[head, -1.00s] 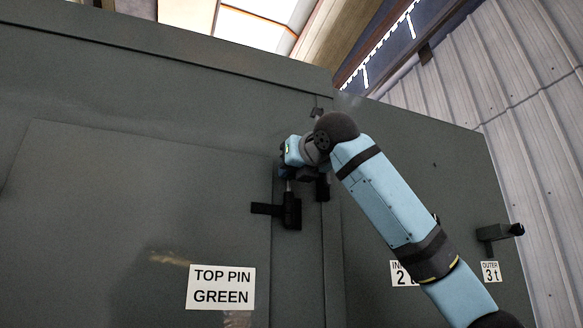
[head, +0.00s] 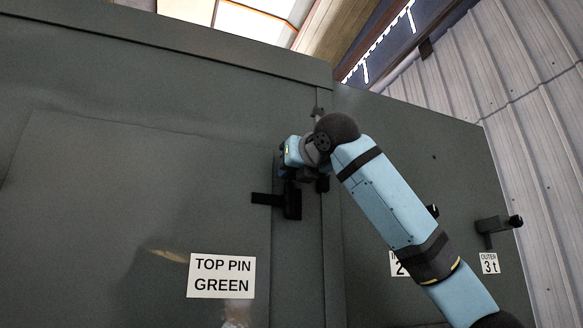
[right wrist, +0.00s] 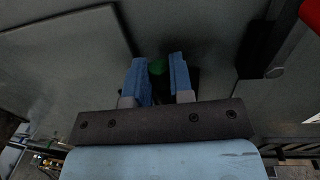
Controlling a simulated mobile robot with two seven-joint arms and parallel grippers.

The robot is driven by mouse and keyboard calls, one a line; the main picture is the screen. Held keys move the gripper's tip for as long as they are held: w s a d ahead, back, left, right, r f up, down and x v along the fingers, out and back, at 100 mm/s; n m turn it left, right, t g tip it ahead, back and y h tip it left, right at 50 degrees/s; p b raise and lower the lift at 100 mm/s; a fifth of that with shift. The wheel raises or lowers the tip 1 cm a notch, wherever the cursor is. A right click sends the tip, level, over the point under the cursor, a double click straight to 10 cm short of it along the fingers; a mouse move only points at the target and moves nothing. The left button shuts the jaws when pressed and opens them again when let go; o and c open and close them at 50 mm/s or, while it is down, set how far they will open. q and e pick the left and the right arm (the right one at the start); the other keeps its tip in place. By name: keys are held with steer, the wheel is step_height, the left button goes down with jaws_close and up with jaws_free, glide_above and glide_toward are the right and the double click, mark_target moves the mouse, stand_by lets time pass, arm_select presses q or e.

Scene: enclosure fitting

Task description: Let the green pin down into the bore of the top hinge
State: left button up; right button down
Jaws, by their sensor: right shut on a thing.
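The top hinge (head: 292,202) is a black block with a leaf on the grey door's right edge in the head view. My right gripper (head: 291,174) is directly above it, with almost no gap. In the right wrist view its blue fingers (right wrist: 157,80) are shut on the green pin (right wrist: 157,67), whose green top shows between them. The pin's shank is hidden in the head view, so how deep it sits in the bore cannot be seen. My left gripper is in neither view.
A label (head: 222,276) on the grey door (head: 130,200) reads TOP PIN GREEN. A black bracket (head: 492,228) stands out at the right, above a "3 t" label (head: 489,264). A red thing (right wrist: 312,12) shows at the right wrist view's corner.

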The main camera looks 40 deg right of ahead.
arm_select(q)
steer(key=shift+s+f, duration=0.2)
arm_select(e)
steer(key=shift+f, duration=0.25)
steer(key=shift+f, duration=0.15)
steer(key=c, duration=0.9)
jaws_free()
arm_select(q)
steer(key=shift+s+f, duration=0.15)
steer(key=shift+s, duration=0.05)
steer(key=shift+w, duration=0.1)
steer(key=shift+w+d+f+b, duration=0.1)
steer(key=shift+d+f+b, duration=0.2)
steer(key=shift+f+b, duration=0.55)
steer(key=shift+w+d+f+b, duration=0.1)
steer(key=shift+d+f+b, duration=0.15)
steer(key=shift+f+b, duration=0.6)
arm_select(e)
steer(key=shift+s+a, duration=0.3)
steer(key=shift+s, duration=2)
steer(key=shift+s+a, duration=0.3)
steer(key=shift+s, duration=2)
steer(key=shift+s+a, duration=0.3)
steer(key=shift+s, duration=2)
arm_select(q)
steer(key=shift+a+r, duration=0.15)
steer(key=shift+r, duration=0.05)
